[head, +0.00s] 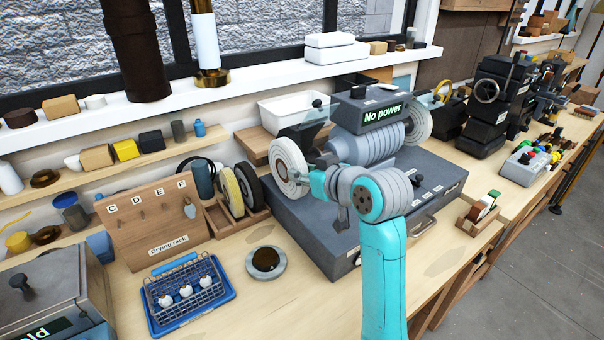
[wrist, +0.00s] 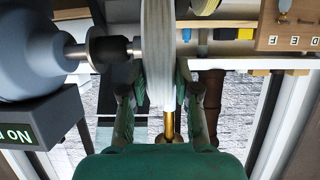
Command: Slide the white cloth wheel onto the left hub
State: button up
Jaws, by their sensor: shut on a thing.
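The white cloth wheel (head: 286,168) stands upright at the left side of the grey motor (head: 366,148). In the wrist view the wheel (wrist: 158,60) is edge-on between the two green fingers of my gripper (wrist: 160,88), which is shut on it. In the head view my gripper (head: 305,182) reaches it from the right. The left hub, a metal spindle with a dark collar (wrist: 104,48), points at the wheel's face and its tip meets or nearly meets it. I cannot tell whether the tip is inside the bore.
Another pale wheel (head: 419,120) is on the motor's right side. The sign (head: 384,114) reads "No power". A yellow wheel (head: 231,190) and a black wheel (head: 248,186) stand in a wooden rack to the left. A drying rack (head: 150,225) and blue tray (head: 187,293) are further left.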

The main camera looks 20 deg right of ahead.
jog(key=shift+d, duration=0.15)
jog(key=shift+w+d, duration=0.15)
jog(key=shift+d, duration=0.25)
jog(key=shift+d, duration=0.15)
dwell(0.4)
jog(key=shift+w+d, duration=0.2)
jog(key=shift+d, duration=0.2)
jog(key=shift+d, duration=0.15)
jog(key=shift+w+d, duration=0.2)
jog(key=shift+d, duration=0.25)
jog(key=shift+d, duration=0.15)
dwell(0.4)
jog(key=shift+w+d, duration=0.2)
jog(key=shift+d, duration=0.25)
jog(key=shift+d, duration=0.1)
